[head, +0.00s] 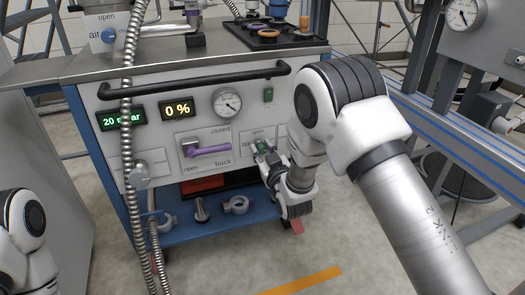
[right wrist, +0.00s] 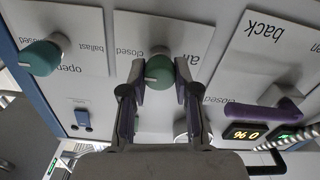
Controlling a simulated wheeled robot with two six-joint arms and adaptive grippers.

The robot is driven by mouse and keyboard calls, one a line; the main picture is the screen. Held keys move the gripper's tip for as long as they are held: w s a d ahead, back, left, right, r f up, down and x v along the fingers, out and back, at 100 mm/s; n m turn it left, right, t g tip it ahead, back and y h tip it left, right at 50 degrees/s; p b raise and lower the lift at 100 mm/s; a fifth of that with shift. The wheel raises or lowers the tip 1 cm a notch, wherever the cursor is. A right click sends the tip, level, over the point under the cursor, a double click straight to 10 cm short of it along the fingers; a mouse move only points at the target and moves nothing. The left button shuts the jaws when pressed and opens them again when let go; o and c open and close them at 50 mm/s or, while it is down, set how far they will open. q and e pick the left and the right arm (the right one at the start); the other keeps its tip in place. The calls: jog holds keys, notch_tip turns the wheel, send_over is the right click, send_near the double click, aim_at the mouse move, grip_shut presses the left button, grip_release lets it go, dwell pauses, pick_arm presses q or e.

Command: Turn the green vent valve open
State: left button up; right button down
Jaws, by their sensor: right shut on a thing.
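The green valve knob (right wrist: 160,70) in the middle of the right wrist view sits on a white label plate with the words "closed" and, partly hidden, what looks like "air". My right gripper (right wrist: 158,85) is shut on this knob, one finger on each side. In the head view the knob (head: 263,146) shows small on the cart's front panel, with my right gripper (head: 262,157) at it and the plate partly covered. A second green knob (right wrist: 42,57), by the word "ballast", stands apart at the left of the wrist view. My left gripper is out of view.
A purple lever handle (head: 210,150) sits close beside the gripped knob, on the "back" plate. A black handrail (head: 190,82) runs above, over displays reading 20 mbar (head: 122,117) and 0 % (head: 177,109) and a dial gauge (head: 227,103). A metal hose (head: 127,100) hangs in front.

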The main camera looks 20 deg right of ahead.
jog(key=shift+r+n, duration=0.1)
jog(key=shift+n, duration=0.2)
jog(key=n+p, duration=0.2)
jog(key=n, duration=0.1)
jog(key=n+p, duration=0.2)
jog(key=n, duration=0.2)
jog(key=shift+n, duration=0.3)
jog(key=n+p, duration=0.2)
jog(key=n, duration=0.3)
jog(key=shift+a+p, duration=0.1)
jog(key=shift+p, duration=0.2)
jog(key=n+p, duration=0.1)
jog(key=n, duration=0.3)
jog(key=shift+n, duration=0.3)
jog(key=c, duration=0.8)
grip_release()
jog(key=shift+c, duration=0.2)
jog(key=shift+f, duration=0.2)
